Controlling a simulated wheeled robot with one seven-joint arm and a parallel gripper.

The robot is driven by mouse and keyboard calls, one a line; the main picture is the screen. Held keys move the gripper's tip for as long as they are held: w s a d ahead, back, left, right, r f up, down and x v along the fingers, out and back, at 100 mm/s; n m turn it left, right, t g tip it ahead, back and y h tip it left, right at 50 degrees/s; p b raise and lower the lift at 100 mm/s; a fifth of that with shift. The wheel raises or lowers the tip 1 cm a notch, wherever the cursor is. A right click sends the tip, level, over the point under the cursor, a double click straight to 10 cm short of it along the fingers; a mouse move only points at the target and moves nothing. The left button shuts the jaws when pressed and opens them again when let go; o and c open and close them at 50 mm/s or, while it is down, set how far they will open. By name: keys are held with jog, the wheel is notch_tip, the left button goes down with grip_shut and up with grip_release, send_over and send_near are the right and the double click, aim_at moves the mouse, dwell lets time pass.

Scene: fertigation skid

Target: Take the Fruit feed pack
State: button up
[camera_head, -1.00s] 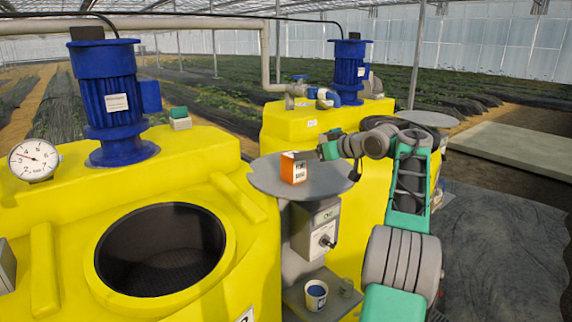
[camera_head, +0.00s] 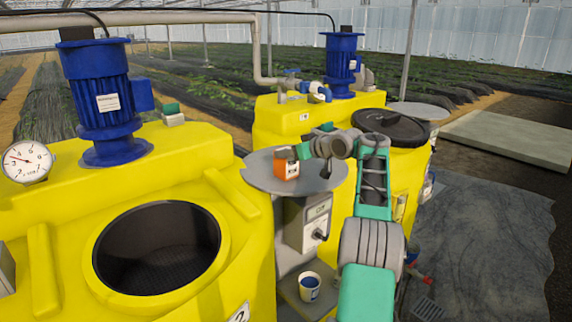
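A small orange and white pack (camera_head: 286,171), likely the Fruit feed pack, stands upright on the round grey table (camera_head: 318,182) between the two yellow tanks. Its label is too small to read. My gripper (camera_head: 288,154) reaches in from the right and is at the pack's upper part. It covers the top of the pack. The fingers are too small and partly hidden, so I cannot tell whether they are open or shut on it.
The near yellow tank (camera_head: 55,195) has an open dark hatch (camera_head: 157,247). The far tank (camera_head: 280,118) has a black lid (camera_head: 391,128). A grey control box (camera_head: 309,222) hangs below the table, with a blue-filled cup (camera_head: 309,287) on a lower shelf.

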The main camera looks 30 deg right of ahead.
grip_shut()
dwell(0.5)
jog(key=shift+r, duration=0.1)
